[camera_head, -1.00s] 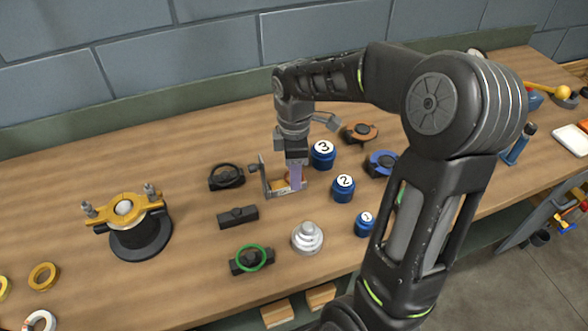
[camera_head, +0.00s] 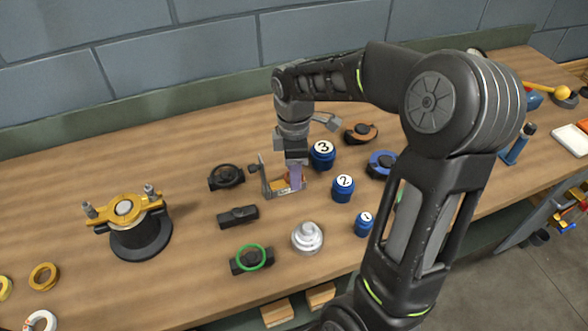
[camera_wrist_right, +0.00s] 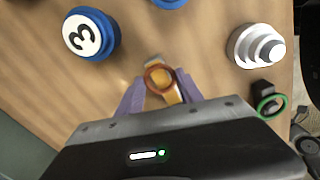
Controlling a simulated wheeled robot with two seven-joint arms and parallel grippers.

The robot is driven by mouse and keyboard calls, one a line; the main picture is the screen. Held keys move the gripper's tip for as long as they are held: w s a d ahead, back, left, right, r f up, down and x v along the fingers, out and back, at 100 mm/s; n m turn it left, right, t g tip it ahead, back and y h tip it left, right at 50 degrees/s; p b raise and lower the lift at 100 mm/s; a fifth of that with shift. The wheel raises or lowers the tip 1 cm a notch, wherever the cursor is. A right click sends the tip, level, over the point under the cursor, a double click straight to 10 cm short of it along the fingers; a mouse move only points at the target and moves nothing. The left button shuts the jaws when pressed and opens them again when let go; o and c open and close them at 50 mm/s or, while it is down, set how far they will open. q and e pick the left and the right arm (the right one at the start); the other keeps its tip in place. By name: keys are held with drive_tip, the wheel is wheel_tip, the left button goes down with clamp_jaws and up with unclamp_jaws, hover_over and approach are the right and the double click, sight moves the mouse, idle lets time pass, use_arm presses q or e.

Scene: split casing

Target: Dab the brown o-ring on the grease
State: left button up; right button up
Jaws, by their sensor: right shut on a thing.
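In the head view the fingers and a small grey upright bracket (camera_head: 265,172) crowd this spot, and the o-ring is not clear there. My left gripper is not in view.
Blue jars 3 (camera_head: 322,157), 2 (camera_head: 342,190) and 1 (camera_head: 364,225) stand right of the gripper. A stepped silver part (camera_head: 307,237) is in front. A black holder with a green ring (camera_head: 250,258) and a yellow-topped fixture (camera_head: 135,230) stand left.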

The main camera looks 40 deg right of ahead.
drive_tip(key=o, duration=1.4)
drive_tip(key=shift+c, duration=0.2)
wheel_tip(320, 180, up, 7)
drive_tip(key=p, duration=0.5)
drive_tip(key=shift+p, duration=0.3)
drive_tip(key=shift+c, duration=0.4)
